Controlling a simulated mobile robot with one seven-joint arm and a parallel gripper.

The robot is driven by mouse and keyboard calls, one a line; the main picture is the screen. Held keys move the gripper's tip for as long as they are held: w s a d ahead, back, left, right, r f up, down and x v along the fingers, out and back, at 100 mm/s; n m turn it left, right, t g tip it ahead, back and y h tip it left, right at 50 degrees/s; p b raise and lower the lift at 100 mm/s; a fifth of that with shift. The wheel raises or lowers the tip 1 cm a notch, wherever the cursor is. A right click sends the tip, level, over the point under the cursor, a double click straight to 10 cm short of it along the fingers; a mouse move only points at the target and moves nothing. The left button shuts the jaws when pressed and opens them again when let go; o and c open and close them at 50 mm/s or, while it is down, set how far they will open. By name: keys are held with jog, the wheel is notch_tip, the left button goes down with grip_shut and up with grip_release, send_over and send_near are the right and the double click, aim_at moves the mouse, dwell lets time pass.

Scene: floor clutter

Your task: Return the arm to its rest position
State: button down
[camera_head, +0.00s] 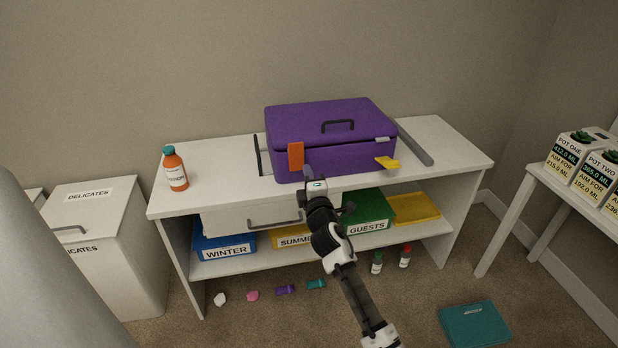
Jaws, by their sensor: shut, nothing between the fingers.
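My arm reaches up from the lower right of the view to the front of the white shelf unit (455,160). My gripper (309,174) is shut and empty. It appears just in front of the lower front face of a purple case (350,158) on the unit's top. I cannot tell whether it touches the case. The case lid is down, with an orange latch (296,156) and a yellow latch (388,163) at its front. My arm hides part of the shelf and its bins.
A drawer (235,220) sits under the top. Blue (210,242), yellow and green bins (372,208) fill the shelf. An orange bottle (175,169) stands on top. Small items and bottles (405,256) and a teal box (473,325) are on the carpet. A side table (540,190) stands right.

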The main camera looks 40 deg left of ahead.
jog(key=shift+s+d, duration=0.3)
jog(key=shift+d, duration=0.05)
